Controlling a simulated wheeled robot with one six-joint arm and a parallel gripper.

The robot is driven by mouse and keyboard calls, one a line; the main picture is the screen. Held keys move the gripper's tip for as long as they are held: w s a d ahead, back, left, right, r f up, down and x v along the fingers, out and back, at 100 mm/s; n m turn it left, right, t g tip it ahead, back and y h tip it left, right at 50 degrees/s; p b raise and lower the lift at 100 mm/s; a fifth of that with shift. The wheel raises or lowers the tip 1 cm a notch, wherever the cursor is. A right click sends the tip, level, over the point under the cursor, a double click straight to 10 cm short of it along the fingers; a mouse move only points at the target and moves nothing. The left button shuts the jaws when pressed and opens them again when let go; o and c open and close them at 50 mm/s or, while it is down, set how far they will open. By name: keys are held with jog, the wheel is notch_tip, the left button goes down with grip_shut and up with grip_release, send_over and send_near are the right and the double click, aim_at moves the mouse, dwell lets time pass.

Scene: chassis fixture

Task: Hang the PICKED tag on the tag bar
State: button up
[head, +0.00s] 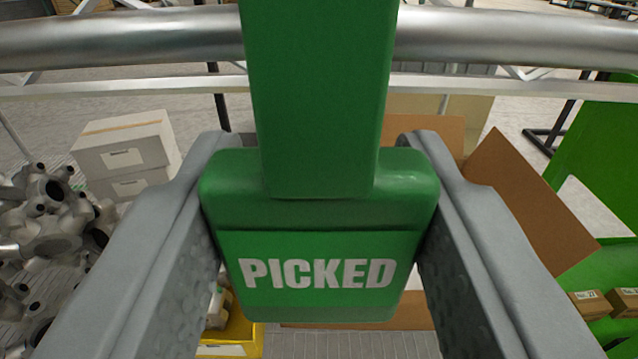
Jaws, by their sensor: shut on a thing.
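The green PICKED tag (318,235) fills the middle of the head view, with its white lettering facing me. My gripper (318,165) is shut on the tag's wide lower body, one grey finger on each side. A green upright strip of the tag rises from the body to the top edge of the picture. The silver tag bar (120,40) runs across the top of the view, left to right. The strip passes in front of the bar and hides its middle. The top of the tag is out of view, so I cannot tell whether it hooks over the bar.
A thinner pale rail (450,84) runs below the bar. White boxes (125,150) and a heap of grey metal parts (50,225) are at the left. An open cardboard box (530,200) and a green panel (605,150) are at the right. A yellow bin (240,335) shows below.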

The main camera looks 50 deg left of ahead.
jog(key=shift+f, duration=0.1)
jog(key=o, duration=0.9)
jog(key=shift+d, duration=0.1)
